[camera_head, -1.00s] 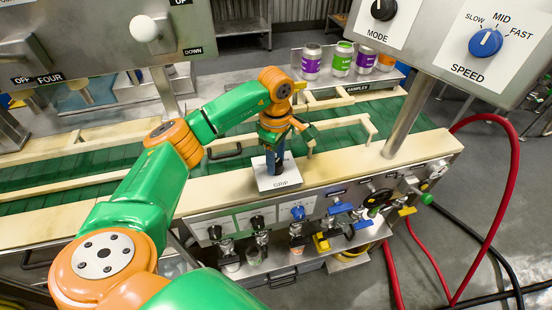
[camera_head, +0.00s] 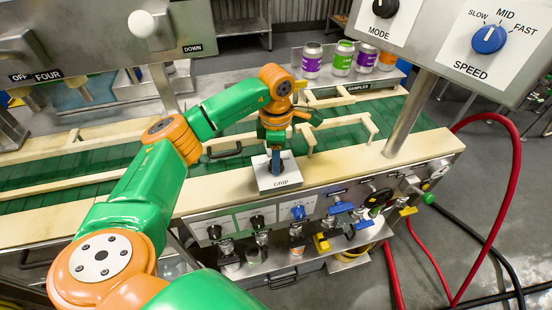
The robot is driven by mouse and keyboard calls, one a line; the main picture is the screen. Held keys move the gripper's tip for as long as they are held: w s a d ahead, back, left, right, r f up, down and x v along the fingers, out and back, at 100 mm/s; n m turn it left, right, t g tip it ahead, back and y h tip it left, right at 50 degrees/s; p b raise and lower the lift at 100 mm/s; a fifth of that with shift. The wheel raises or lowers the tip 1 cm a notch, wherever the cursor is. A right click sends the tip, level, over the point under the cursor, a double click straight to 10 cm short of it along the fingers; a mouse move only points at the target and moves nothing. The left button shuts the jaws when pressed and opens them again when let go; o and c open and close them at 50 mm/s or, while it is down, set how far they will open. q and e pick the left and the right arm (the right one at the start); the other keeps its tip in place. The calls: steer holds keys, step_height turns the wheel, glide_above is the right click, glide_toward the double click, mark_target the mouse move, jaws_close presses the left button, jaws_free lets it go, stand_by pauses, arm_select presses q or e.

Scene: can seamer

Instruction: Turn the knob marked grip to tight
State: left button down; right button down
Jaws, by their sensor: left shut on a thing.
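The knob marked grip sits on a small white-topped block (camera_head: 285,181) on the near cream rail of the conveyor. The block's front edge carries the word GRIP. My left gripper (camera_head: 275,168) points down over the block from above, shut on the grip knob. The fingers hide most of the knob, so its pointer and any tight mark cannot be made out. My left arm reaches in from the lower left. My right gripper is not in view.
A panel with a blue speed knob (camera_head: 488,40) and a black mode knob (camera_head: 384,8) hangs at upper right on a grey post. Another panel with a white ball lever (camera_head: 141,24) is at upper left. Several valves line the rail's front. Cans (camera_head: 342,58) stand behind the conveyor.

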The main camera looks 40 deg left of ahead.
arm_select(q)
steer(key=n, duration=1.1)
steer(key=shift+n, duration=0.7)
steer(key=shift+c, duration=2.2)
jaws_free()
steer(key=shift+w+r+b, duration=0.1)
steer(key=shift+r+b, duration=0.1)
steer(key=shift+b, duration=0.1)
step_height(320, 180, up, 7)
steer(key=shift+f+b, duration=0.15)
steer(key=shift+b, duration=0.6)
